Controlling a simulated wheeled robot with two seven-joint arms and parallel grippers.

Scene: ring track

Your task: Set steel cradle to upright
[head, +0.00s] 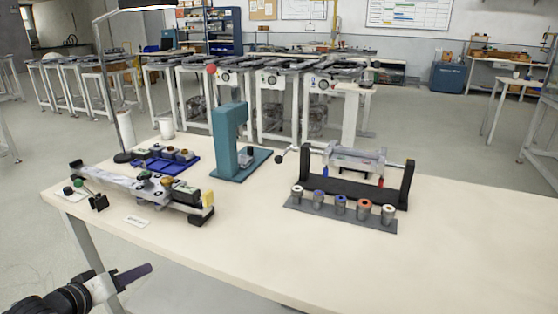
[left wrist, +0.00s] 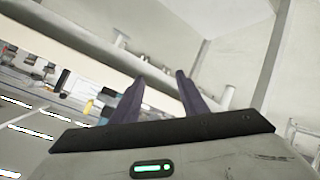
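The steel cradle (head: 355,160) is a pale metal trough hung between the two uprights of a black stand (head: 350,193) on the right part of the bench. A crank with a dark knob (head: 280,159) sticks out at the stand's left end. The cradle looks roughly level, but its exact tilt is hard to tell. My left gripper (head: 138,273) is low at the left, off the bench's front edge and far from the cradle. In the left wrist view its two dark fingers (left wrist: 159,78) stand apart with nothing between them. My right gripper is not in view.
A grey rack of several coloured-top cylinders (head: 340,211) stands before the stand. A teal press (head: 232,145), a blue tray (head: 168,162), a long metal fixture (head: 140,188) and a lamp (head: 122,157) are to the left. The bench's (head: 455,240) right side is clear.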

